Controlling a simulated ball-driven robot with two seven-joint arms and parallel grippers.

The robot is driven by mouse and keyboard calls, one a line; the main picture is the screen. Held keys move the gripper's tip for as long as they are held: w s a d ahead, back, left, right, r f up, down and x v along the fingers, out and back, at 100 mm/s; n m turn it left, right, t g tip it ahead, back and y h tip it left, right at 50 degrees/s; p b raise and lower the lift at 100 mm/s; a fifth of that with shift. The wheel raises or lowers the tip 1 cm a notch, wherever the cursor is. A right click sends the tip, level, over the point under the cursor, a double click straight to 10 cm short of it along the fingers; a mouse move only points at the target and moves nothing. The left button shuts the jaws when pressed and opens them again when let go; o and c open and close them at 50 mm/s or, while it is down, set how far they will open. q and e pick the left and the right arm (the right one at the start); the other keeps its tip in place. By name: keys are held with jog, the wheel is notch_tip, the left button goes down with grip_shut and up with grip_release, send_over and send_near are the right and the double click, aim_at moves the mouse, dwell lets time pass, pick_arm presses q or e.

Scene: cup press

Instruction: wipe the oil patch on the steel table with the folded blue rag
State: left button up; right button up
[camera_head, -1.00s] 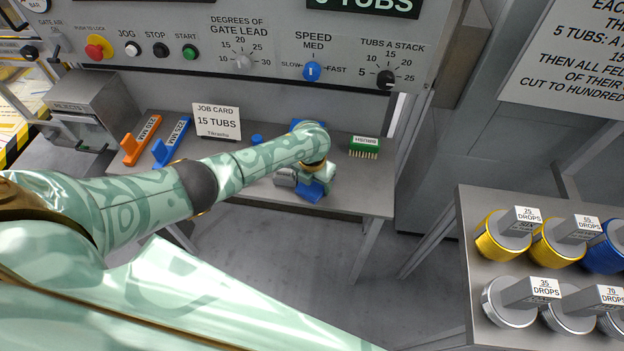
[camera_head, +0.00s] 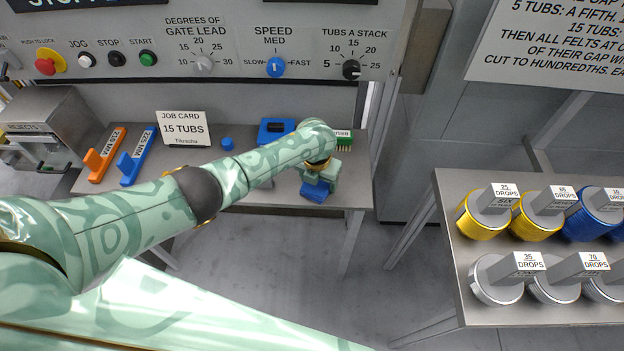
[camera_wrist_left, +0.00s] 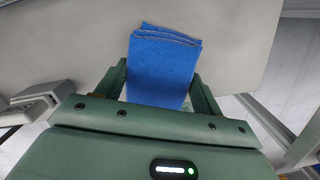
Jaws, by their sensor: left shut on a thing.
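The folded blue rag (camera_head: 314,192) is in my left gripper (camera_head: 322,178), by the front right part of the steel table (camera_head: 356,190). In the left wrist view the rag (camera_wrist_left: 163,65) sticks out between the two green fingers of my left gripper (camera_wrist_left: 160,88), which is shut on it. The table's bare surface (camera_wrist_left: 235,35) shows behind the rag. I cannot tell whether the rag touches it. No oil patch can be made out; my left arm hides part of the table. My right gripper is not in view.
A green brush (camera_head: 343,140) and a blue object (camera_head: 276,130) stand behind my gripper. A job card (camera_head: 183,129), an orange holder (camera_head: 107,155) and a blue holder (camera_head: 138,157) are on the left.

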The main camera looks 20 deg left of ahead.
pick_arm(q)
notch_tip(320, 180, up, 5)
jog(key=p, duration=0.4)
jog(key=shift+r, duration=0.2)
jog(key=shift+r+p, duration=0.45)
jog(key=shift+p, duration=0.15)
jog(key=shift+f, duration=0.1)
notch_tip(320, 180, up, 3)
jog(key=p, duration=0.2)
jog(key=shift+p, duration=0.35)
jog(key=shift+s+f, duration=0.1)
